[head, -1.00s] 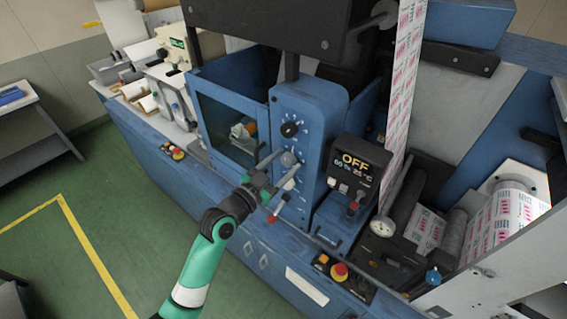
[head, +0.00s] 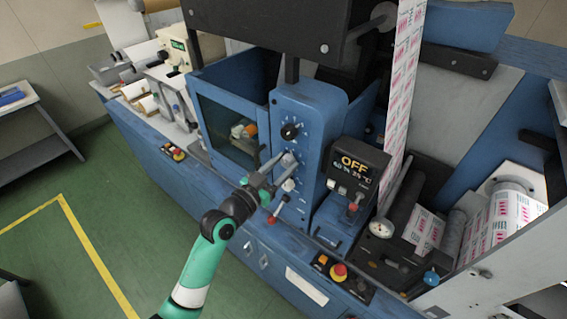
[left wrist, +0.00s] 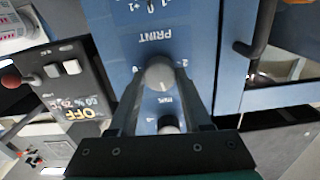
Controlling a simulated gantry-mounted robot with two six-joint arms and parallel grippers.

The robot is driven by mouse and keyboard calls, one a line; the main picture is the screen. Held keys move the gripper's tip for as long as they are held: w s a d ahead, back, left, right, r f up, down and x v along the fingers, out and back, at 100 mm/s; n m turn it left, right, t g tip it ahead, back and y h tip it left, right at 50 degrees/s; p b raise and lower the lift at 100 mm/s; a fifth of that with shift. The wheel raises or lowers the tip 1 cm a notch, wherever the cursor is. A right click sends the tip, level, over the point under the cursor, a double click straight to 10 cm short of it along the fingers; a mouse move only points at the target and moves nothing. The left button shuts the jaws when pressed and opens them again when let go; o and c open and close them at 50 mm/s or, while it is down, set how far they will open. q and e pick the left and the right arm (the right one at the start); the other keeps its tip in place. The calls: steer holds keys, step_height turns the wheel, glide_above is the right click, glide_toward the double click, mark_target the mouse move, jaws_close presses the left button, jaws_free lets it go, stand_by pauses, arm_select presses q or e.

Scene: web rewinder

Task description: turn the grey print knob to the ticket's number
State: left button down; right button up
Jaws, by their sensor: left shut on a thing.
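The blue control panel (head: 312,115) carries a black knob (head: 289,131) at the top and lighter knobs below it. My left gripper (head: 277,168) is at the middle, grey knob (head: 289,161). In the left wrist view, its fingers (left wrist: 160,82) reach to either side of the round grey print knob (left wrist: 160,74), shut on it. The upside-down word PRINT stands by this knob. Another grey knob (left wrist: 168,125) shows between the fingers, nearer the gripper body. The knob's pointer and exact setting are not readable. I cannot make out a ticket. My right gripper is not in view.
A small screen (head: 360,168) right of the panel reads OFF. A red-handled lever (head: 279,210) sits below the gripper. A red button (head: 339,270) is on the front ledge. A windowed blue box (head: 225,130) stands left of the panel. Open green floor lies left.

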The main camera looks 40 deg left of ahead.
arm_select(q)
steer(key=n+p, duration=0.1)
steer(key=n, duration=0.4)
steer(key=shift+a+p, duration=0.1)
steer(key=shift+p, duration=0.3)
steer(key=shift+n, duration=0.3)
steer(key=shift+c, duration=1.7)
jaws_free()
steer(key=s+d, duration=0.1)
steer(key=s, duration=1)
steer(key=shift+s+d, duration=0.15)
steer(key=shift+s, duration=0.15)
